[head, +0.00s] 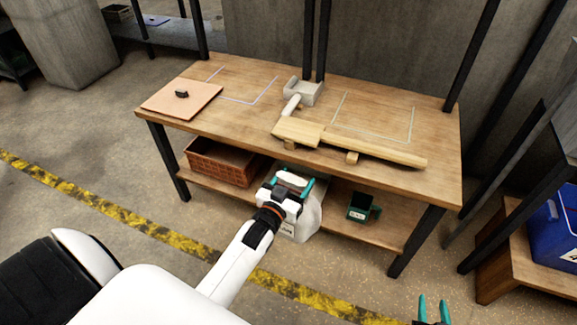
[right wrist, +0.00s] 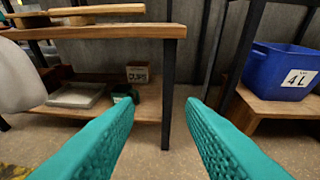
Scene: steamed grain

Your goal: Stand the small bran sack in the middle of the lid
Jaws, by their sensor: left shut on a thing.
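A white sack (head: 311,216) with a dark printed label hangs in front of the table's lower shelf. My left gripper (head: 291,181) is shut on its top, and the gripper hides part of the sack. A flat, square, pinkish-tan board with a small black knob, which looks like the lid (head: 160,101), lies on the left end of the tabletop. The sack is apart from it, lower and to the right. My right gripper (head: 432,311) is open and empty at the bottom right; its teal fingers stand apart in the right wrist view (right wrist: 160,110).
The wooden table (head: 225,122) also bears a pale grey block-like thing (head: 304,91), a long wooden paddle (head: 375,149) and marked outlines. Below are a brown crate (head: 222,163) and a dark green container (head: 360,207). A blue bin (right wrist: 280,75) stands at the right.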

